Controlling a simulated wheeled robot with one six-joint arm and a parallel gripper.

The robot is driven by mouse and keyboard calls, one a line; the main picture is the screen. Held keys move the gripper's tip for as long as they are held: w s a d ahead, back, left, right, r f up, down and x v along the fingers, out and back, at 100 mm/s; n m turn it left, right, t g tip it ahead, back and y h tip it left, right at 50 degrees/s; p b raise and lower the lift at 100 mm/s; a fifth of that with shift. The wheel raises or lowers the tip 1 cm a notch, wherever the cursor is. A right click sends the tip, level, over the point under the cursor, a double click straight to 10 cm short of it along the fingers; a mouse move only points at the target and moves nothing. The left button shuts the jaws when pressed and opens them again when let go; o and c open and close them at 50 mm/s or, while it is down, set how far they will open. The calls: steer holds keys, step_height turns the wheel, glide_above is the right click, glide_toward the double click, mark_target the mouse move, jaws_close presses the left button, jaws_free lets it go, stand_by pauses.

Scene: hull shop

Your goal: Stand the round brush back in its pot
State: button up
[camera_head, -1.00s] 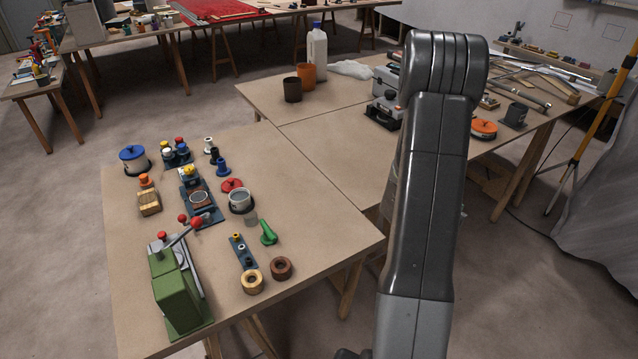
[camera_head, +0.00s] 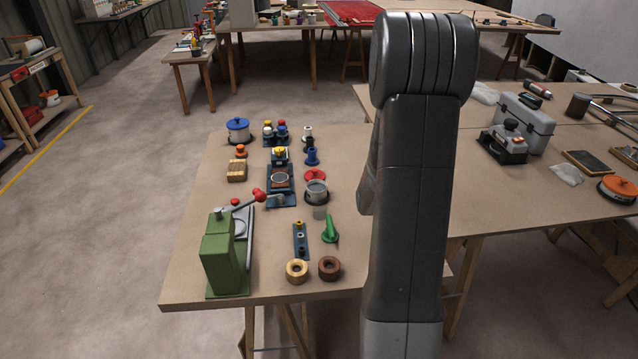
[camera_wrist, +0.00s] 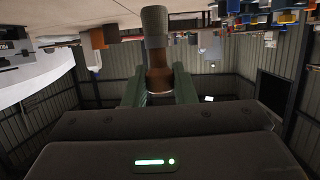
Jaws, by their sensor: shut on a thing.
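My gripper (camera_wrist: 158,88) shows in the wrist view, shut on the round brush (camera_wrist: 155,28). The brush has a brown, waisted part between the green-grey fingers and a thick grey cylindrical part beyond them. It is clear of any surface I can make out. In the head view my raised arm hides the gripper and the brush. I cannot pick out the brush's pot for sure in the current views; the arm covers the table area behind it.
The right table holds a grey toolbox (camera_head: 525,122), a sander-like tool (camera_head: 502,145) and an orange round item (camera_head: 617,188).

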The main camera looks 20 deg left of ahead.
steer(key=s+a+f+n+g+y+b, duration=0.1)
steer(key=s+a+n+g+y+b, duration=0.2)
steer(key=s+a+n+g+y, duration=0.65)
steer(key=a+f+t+h+b, duration=0.1)
steer(key=f, duration=0.1)
steer(key=a+f+m+h+b, duration=0.1)
steer(key=b, duration=0.1)
steer(key=a+f+m+t+h+b, duration=0.1)
steer(key=a+f+b, duration=0.1)
steer(key=shift+s+f+t, duration=0.15)
steer(key=shift+f+t, duration=0.2)
steer(key=shift+s+d, duration=0.1)
steer(key=shift+d, duration=0.05)
steer(key=shift+f+b, duration=0.55)
steer(key=shift+f, duration=0.05)
stand_by(1.0)
steer(key=o, duration=0.7)
